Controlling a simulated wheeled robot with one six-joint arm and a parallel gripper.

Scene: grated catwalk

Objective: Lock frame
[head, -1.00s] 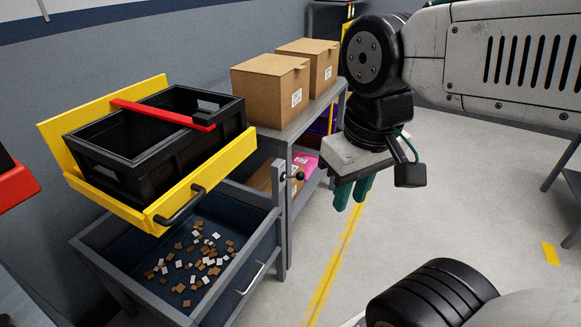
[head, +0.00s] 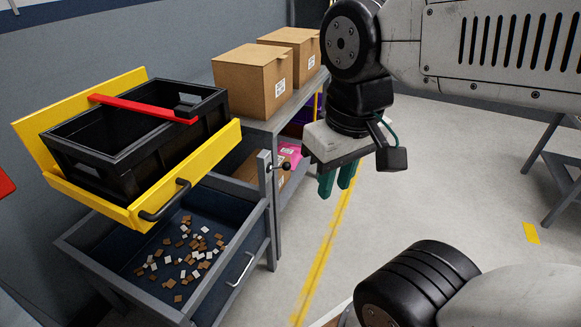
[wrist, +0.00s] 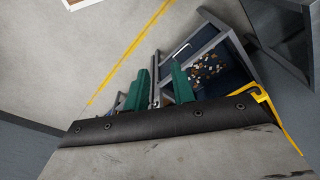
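A yellow frame (head: 198,165) with a black handle (head: 165,203) holds a black crate (head: 120,165). It sits tilted above the grey bench. A red bar (head: 135,106) lies across the crate's top. A black-knobbed pin (head: 285,166) sticks out of a grey post beside the frame. My gripper (head: 336,184), with green fingers, hangs to the right of the pin, apart from it. In the wrist view, the fingers (wrist: 160,88) are spread with nothing held between them. A corner of the yellow frame shows at the right of that view (wrist: 263,96). Whether the pin engages the frame cannot be seen.
An open blue-lined tray (head: 150,255) below the frame holds several brown and white chips. Cardboard boxes (head: 252,82) stand on a grey shelf behind. Open floor with a yellow line (head: 325,255) lies to the right. A grey table (head: 560,150) stands at the right edge.

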